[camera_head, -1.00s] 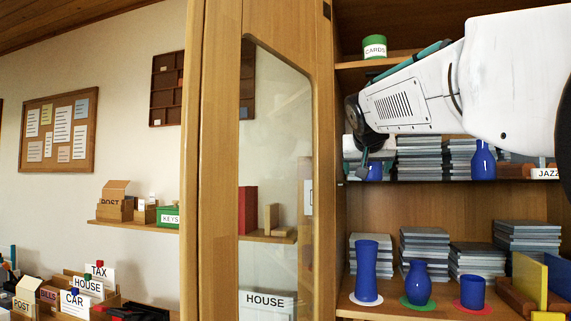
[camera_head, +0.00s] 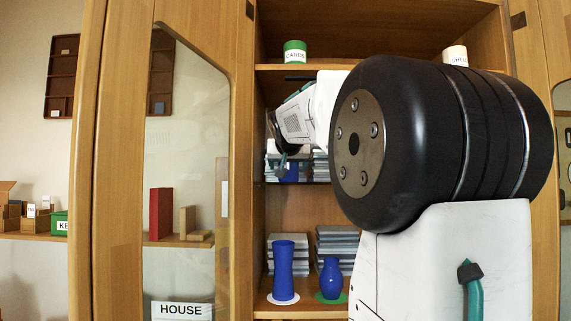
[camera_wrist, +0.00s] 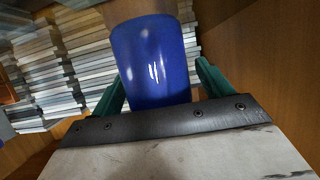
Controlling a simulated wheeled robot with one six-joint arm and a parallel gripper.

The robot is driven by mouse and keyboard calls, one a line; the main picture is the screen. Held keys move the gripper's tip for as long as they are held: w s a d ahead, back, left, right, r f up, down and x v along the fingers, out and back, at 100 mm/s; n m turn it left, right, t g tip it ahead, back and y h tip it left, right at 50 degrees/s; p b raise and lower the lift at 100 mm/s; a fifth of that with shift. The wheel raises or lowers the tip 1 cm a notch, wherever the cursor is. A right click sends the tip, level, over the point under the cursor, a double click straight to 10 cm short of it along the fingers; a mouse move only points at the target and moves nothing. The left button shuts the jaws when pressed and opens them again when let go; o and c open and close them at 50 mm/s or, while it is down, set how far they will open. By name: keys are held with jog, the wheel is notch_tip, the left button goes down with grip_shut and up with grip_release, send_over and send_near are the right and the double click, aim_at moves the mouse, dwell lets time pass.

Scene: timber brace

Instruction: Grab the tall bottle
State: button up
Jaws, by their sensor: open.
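In the head view, a tall blue vessel with a slight waist (camera_head: 283,270) stands upright on a white disc on the lower shelf. A rounder blue bottle (camera_head: 330,278) stands on a green disc to its right. My gripper (camera_head: 283,160) is at the upper shelf, at a blue vessel (camera_head: 292,174) partly hidden by it. In the wrist view, this plain blue cylinder (camera_wrist: 153,55) sits between the green fingers of my gripper (camera_wrist: 161,74). The fingers are open, one on each side; whether they touch it I cannot tell. Its lower end is hidden by my gripper.
Stacks of grey cases (camera_wrist: 60,75) stand close beside the cylinder. A green CARDS tin (camera_head: 295,52) and a white tin (camera_head: 455,55) stand on the top shelf. A glass door (camera_head: 190,130) is at left. My arm hides the cabinet's right part.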

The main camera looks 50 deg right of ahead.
jog(key=c, duration=1.2)
jog(key=shift+r, duration=0.1)
